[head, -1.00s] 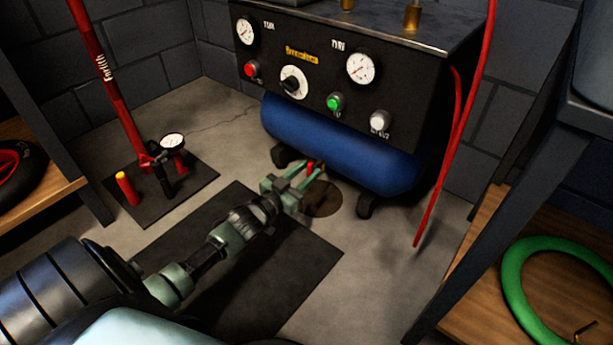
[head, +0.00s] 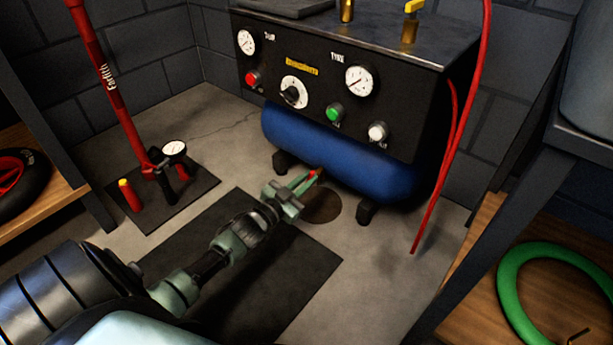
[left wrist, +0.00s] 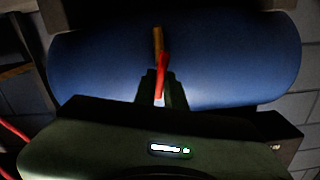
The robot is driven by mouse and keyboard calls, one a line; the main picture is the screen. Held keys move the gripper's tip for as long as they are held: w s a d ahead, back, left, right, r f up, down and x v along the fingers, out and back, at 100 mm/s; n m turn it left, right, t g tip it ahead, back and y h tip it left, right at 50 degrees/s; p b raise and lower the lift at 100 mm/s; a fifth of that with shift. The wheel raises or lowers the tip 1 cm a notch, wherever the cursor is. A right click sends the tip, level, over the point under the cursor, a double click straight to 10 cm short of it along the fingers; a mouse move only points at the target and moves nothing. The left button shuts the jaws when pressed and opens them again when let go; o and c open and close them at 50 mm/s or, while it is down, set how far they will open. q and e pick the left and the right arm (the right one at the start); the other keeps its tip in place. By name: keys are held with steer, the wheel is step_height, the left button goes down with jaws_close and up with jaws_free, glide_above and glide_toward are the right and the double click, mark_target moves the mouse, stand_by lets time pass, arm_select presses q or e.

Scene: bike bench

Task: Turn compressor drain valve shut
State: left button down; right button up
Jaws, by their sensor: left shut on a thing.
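The blue compressor tank (head: 345,155) stands on the floor under its black control panel. Its drain valve has a small red lever (left wrist: 163,63) on a brass stem (left wrist: 158,38), below the tank's front. In the head view only a bit of red shows at my fingertips. My left gripper (head: 308,181) reaches in from the lower left and is shut on the red lever. In the left wrist view its fingers (left wrist: 161,88) stand on both sides of the lever, which runs nearly in line with the stem. My right gripper is not in view.
A dark round stain (head: 322,207) and a black mat (head: 235,270) lie on the floor below my arm. A red floor pump (head: 120,105) stands at the left. A red hose (head: 440,185) hangs at the right, near a shelf with a green tyre (head: 512,295).

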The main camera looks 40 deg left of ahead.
arm_select(q)
steer(key=shift+d+f+m+p, duration=0.1)
steer(key=shift+m+p, duration=0.45)
steer(key=shift+m, duration=1.9)
steer(key=shift+d+f+m+p, duration=0.15)
steer(key=shift+m+p, duration=0.4)
steer(key=shift+m, duration=1.95)
steer(key=shift+f+m+p, duration=0.1)
steer(key=shift+m+p, duration=0.45)
steer(key=shift+m, duration=1.9)
steer(key=c, duration=1.5)
jaws_free()
steer(key=shift+s, duration=0.1)
